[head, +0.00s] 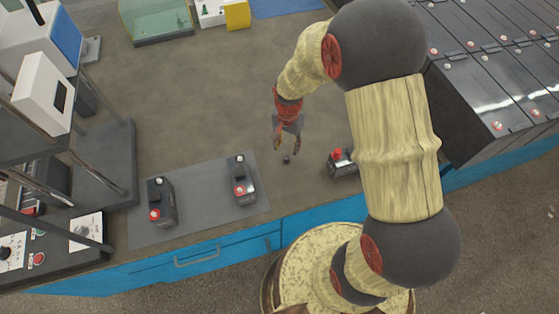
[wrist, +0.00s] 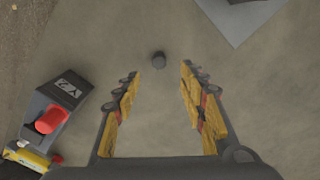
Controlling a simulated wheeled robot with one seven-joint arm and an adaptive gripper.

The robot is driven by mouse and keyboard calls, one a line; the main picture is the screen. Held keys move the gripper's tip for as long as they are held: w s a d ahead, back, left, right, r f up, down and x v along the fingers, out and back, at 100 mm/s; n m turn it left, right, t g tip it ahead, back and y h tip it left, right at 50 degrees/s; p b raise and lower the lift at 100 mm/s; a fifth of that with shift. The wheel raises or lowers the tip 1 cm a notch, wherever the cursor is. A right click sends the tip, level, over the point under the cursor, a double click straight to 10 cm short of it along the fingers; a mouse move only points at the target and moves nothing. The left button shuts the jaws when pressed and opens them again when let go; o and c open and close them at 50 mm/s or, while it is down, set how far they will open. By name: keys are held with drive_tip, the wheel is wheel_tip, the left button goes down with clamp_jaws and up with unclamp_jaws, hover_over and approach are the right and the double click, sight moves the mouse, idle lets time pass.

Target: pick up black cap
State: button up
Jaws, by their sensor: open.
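The small black cap (head: 286,160) lies on the brown-grey worktop, to the right of the grey mat. In the wrist view the cap (wrist: 159,58) sits ahead of my fingertips, roughly centred between them. My gripper (head: 287,147) is open and empty above the worktop, just behind the cap in the head view. In the wrist view both fingers of my gripper (wrist: 160,72) stand apart with bare worktop between them. The cap touches neither finger.
A battery with a red cap (head: 342,162) stands right of the black cap, partly behind my arm. Two more batteries (head: 242,180) (head: 161,202) stand on the grey mat (head: 205,200). Dark battery rows (head: 485,80) fill the right. The worktop behind my gripper is clear.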

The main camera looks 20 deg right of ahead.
sight(287, 157)
drive_tip(key=shift+w+f+m, duration=0.1)
drive_tip(key=shift+f+m, duration=0.05)
drive_tip(key=shift+m, duration=0.25)
drive_tip(key=f+b, duration=0.1)
drive_tip(key=f, duration=0.1)
drive_tip(key=f+b, duration=0.1)
drive_tip(key=f, duration=0.2)
drive_tip(key=f+b, duration=0.1)
drive_tip(key=f, duration=0.1)
drive_tip(key=shift+s+f, duration=0.25)
drive_tip(key=shift+f, duration=0.1)
drive_tip(key=shift+r, duration=0.1)
drive_tip(key=shift+c, duration=0.4)
drive_tip(key=c, duration=0.8)
